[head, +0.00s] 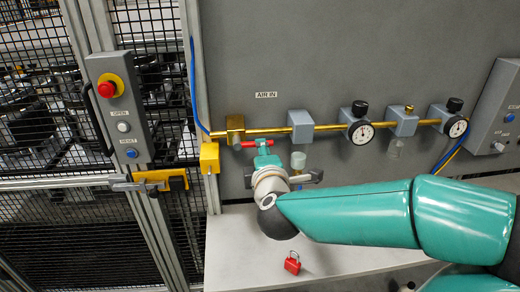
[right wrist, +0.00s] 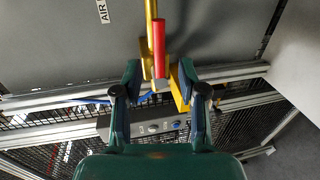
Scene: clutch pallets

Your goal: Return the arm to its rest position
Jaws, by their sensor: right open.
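My right arm comes in from the right in the head view. Its gripper (head: 264,158) is at the brass air pipe, just below a red valve handle (head: 262,143). In the right wrist view the gripper (right wrist: 160,72) has its two fingers spread apart with nothing held between them. The red handle (right wrist: 158,38) stands just beyond the fingertips, near the middle of the gap. The gripper hides part of the pipe fitting in the head view; I cannot tell whether a finger touches it. My left gripper is in neither view.
A red padlock (head: 292,263) lies on the pale ledge (head: 235,250). Gauges (head: 361,132) and regulators line the brass pipe (head: 330,127). A yellow block (head: 209,157) and a mesh fence with a control box (head: 119,105) stand left. The ledge is otherwise largely clear.

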